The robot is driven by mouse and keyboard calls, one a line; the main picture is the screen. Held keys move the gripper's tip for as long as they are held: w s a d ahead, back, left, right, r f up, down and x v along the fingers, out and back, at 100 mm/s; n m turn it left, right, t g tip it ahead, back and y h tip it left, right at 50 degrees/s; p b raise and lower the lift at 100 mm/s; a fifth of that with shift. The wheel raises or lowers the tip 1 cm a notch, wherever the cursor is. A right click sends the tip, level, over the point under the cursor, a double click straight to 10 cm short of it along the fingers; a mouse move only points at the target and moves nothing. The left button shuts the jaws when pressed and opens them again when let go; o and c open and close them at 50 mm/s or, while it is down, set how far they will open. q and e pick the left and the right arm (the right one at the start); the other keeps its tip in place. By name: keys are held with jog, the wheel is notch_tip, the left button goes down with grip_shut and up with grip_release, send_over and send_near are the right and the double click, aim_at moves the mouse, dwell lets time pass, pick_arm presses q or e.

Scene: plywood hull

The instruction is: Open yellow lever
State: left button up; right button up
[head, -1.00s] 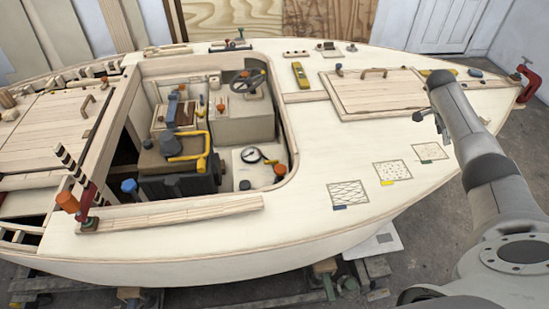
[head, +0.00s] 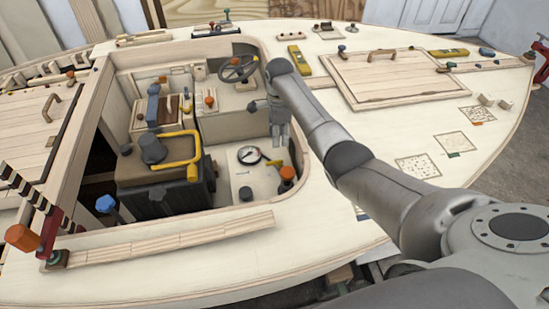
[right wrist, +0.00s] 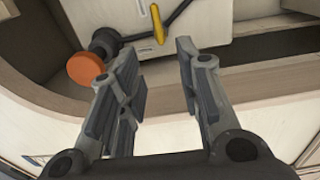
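A small yellow lever grip (head: 275,163) shows in the cockpit beside an orange knob (head: 288,173). In the right wrist view the yellow grip (right wrist: 158,24) sits at a dark rod, beyond my fingertips and apart from them; the orange knob (right wrist: 87,70) is by the left finger. A larger bent yellow handle (head: 182,161) is on the dark engine box, left of my gripper. My right gripper (head: 278,143) points down into the cockpit; in the right wrist view it is open and empty (right wrist: 157,58). My left gripper is not in view.
A round gauge (head: 248,155) lies on the cockpit panel near the gripper. A steering wheel (head: 238,68) stands behind. The pale cockpit rim and deck (head: 345,235) surround the opening. A red clamp post (head: 55,228) with an orange knob stands at left.

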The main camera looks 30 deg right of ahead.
aim_at(278, 160)
notch_tip(278, 160, down, 10)
jog(key=shift+a+f+b, duration=0.1)
jog(key=shift+f+b, duration=0.05)
jog(key=shift+b, duration=0.95)
jog(key=shift+f, duration=0.45)
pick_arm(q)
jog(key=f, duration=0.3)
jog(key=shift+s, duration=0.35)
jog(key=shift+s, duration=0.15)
pick_arm(e)
jog(key=shift+c, duration=0.5)
grip_shut()
